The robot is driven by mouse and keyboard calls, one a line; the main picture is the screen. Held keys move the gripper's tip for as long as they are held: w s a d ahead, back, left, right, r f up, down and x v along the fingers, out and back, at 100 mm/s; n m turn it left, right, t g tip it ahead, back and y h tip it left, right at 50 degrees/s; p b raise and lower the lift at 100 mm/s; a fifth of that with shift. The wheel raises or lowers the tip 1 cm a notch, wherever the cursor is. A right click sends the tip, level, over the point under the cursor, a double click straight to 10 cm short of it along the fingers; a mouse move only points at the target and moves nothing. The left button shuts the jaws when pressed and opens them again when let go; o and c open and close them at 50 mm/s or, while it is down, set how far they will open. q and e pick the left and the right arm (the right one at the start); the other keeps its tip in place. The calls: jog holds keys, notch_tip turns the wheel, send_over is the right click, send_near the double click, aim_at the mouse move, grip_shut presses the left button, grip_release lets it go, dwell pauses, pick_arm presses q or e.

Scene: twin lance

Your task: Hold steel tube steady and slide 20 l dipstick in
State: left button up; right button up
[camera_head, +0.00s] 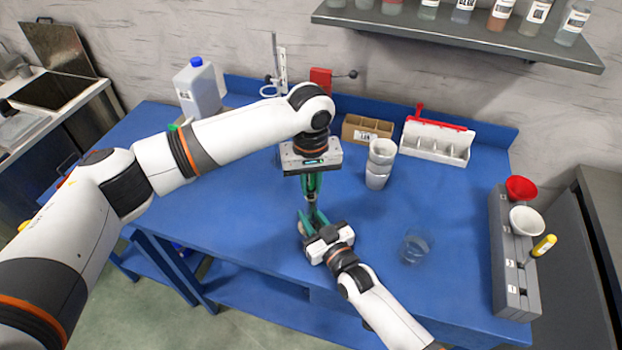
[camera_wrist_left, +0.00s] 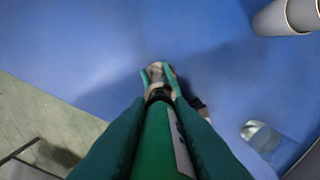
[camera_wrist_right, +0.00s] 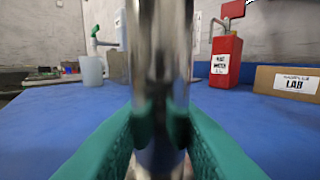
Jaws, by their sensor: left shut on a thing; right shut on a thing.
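The steel tube (camera_wrist_right: 160,50) stands upright in the middle of the right wrist view, shiny, its top cut off by the frame. My right gripper (camera_wrist_right: 160,128) is shut on it, a green finger on each side. In the head view my right gripper (camera_head: 311,220) is low over the blue table. My left gripper (camera_head: 312,190) points down directly above it. It is shut on the dipstick's green handle (camera_wrist_left: 158,145), which has a pale label. In the left wrist view the dipstick lines up with the steel tube (camera_wrist_left: 157,72). I cannot tell how deep its end sits.
Stacked beakers (camera_head: 378,165) stand right of my left gripper. A clear glass (camera_head: 415,246) stands right of my right gripper. A grey rack (camera_head: 515,275) with funnels lines the right edge. Behind are a cardboard box (camera_head: 352,128) and white rack (camera_head: 437,148).

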pick_arm(q)
jog(key=shift+f, duration=0.85)
jog(key=o, duration=0.9)
jog(key=shift+r, duration=0.15)
notch_tip(320, 180, up, 12)
jog(key=shift+f, duration=0.1)
pick_arm(e)
jog(key=o, duration=1.1)
